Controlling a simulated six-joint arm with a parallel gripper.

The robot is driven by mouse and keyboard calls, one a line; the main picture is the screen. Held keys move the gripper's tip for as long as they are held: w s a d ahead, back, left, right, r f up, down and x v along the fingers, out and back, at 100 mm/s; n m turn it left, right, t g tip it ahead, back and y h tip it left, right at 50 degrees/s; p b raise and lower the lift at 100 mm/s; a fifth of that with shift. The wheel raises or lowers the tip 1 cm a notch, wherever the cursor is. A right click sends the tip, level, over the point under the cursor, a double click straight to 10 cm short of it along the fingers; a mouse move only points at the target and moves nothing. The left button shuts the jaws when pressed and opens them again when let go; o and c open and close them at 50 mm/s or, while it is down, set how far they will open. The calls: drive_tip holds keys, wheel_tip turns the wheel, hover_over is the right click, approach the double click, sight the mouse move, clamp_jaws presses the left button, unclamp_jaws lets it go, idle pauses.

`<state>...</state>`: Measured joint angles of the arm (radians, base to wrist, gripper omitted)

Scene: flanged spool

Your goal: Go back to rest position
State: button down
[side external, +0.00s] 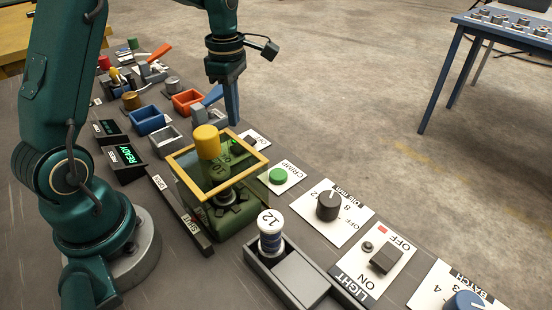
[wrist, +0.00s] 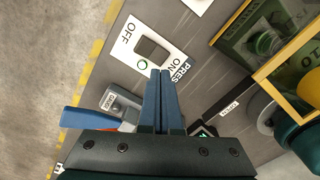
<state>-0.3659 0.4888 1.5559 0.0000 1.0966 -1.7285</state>
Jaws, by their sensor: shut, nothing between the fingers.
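My gripper (side external: 232,118) is shut and empty, with its blue fingers pointing down above the bench, just behind the yellow-framed press (side external: 222,180). In the wrist view the closed fingertips (wrist: 160,73) appear in front of the press switch panel (wrist: 178,62), which has a dark rocker and a lit green ring. The spool (side external: 270,233), with a white top marked 12 and a blue-banded body, stands upright at one end of a grey tray (side external: 262,263). The gripper is well apart from the spool.
A green button (side external: 279,176), a black dial (side external: 328,206) and a light switch (side external: 384,260) line the bench edge. Blue (side external: 147,121) and orange (side external: 186,101) bins stand left of the gripper. A display (side external: 124,157) reads READY. Open floor lies beyond the bench.

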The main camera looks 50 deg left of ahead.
drive_tip(key=shift+r, duration=0.4)
drive_tip(key=shift+f, duration=0.1)
wheel_tip(320, 180, down, 7)
drive_tip(key=shift+r, duration=0.1)
idle(0.4)
drive_tip(key=s+d+r+m, duration=0.1)
drive_tip(key=d+r, duration=0.1)
drive_tip(key=r, duration=0.3)
drive_tip(key=s+d+r+m+y, duration=0.1)
drive_tip(key=s+r, duration=0.1)
drive_tip(key=r, duration=0.3)
drive_tip(key=shift+d+r+m, duration=0.35)
drive_tip(key=shift+m, duration=0.05)
idle(0.9)
